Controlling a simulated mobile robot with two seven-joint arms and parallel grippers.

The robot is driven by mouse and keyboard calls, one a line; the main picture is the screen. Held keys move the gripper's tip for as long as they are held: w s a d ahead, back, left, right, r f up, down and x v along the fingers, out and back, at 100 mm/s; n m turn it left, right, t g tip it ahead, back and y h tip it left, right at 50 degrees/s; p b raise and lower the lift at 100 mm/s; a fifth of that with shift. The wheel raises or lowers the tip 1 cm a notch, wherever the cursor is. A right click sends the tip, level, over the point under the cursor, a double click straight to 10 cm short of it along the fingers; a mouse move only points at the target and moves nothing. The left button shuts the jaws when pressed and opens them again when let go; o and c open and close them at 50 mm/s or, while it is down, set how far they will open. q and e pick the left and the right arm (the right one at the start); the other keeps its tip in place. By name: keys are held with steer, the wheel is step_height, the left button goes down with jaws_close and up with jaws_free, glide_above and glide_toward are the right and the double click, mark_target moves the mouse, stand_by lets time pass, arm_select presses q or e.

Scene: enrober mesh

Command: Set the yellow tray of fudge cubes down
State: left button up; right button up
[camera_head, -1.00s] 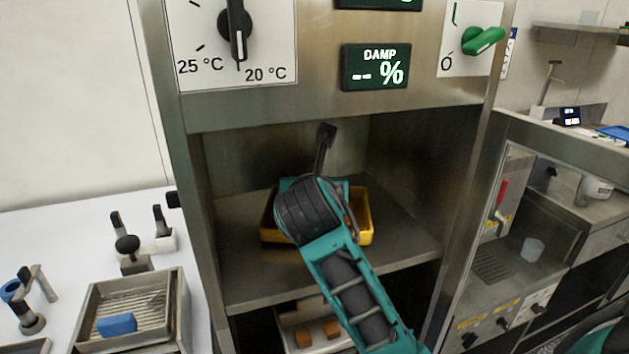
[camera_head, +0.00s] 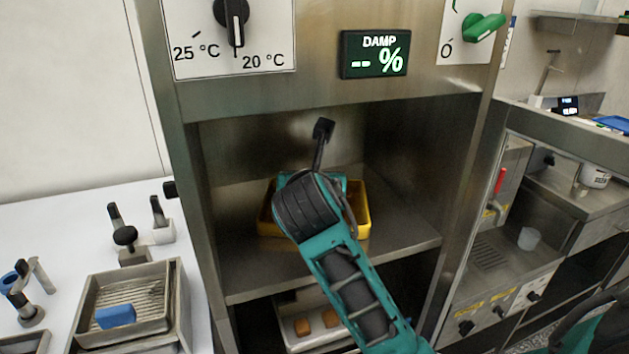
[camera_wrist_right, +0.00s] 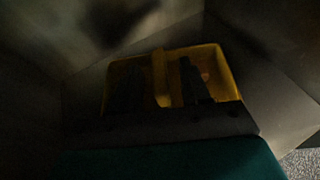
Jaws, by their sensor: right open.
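The yellow tray (camera_head: 363,210) sits on the upper shelf of the open steel cabinet, mostly hidden behind my right arm in the head view. In the right wrist view the tray (camera_wrist_right: 221,62) is dim, with a yellow bar or divider (camera_wrist_right: 160,77) across its middle. My right gripper (camera_wrist_right: 162,85) is open, with one dark finger on each side of that bar. Whether the fingers touch it is unclear. The fudge cubes are hard to make out in the dark. My left gripper is in neither view.
The shelf (camera_head: 405,240) has free room on both sides of the tray. The cabinet walls stand close around my arm. A pale tray (camera_head: 290,340) with orange-brown cubes is below. A blue block (camera_head: 116,316) lies in a ribbed metal tray at left.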

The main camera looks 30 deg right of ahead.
steer(key=shift+r, duration=0.15)
steer(key=v, duration=1.2)
steer(key=shift+a, duration=0.1)
